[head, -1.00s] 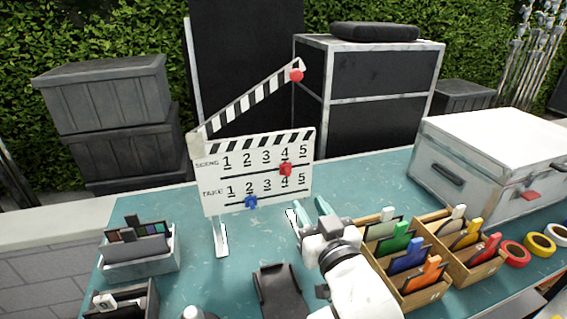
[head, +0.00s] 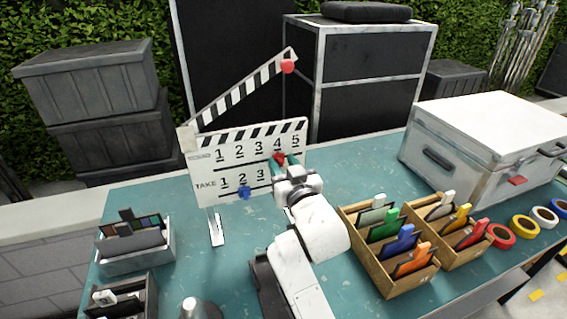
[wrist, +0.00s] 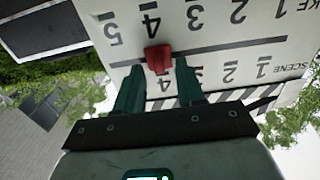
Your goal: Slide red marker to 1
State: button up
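The white clapperboard (head: 228,180) stands upright on the table, with a SCENE row and a TAKE row numbered 1 to 5. The red marker (head: 278,158) is on the rail under the SCENE numbers, at 4. My gripper (head: 287,161) is in front of it and partly covers the right side of the board. In the wrist view, which shows the board upside down, the red marker (wrist: 158,58) lies between the two green fingertips. The fingers are apart, with a small gap on each side of the marker. The blue marker (head: 245,193) sits on the TAKE rail near 2.
The clapper stick above is raised, with a red knob (head: 287,67) at its end. Wooden boxes of coloured clips (head: 390,272), tape rolls (head: 501,236) and a white case (head: 482,148) are to the right. Dark organizers (head: 137,257) are at left.

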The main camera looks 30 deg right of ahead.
jog(key=shift+w, duration=0.1)
jog(key=shift+c, duration=0.4)
grip_shut()
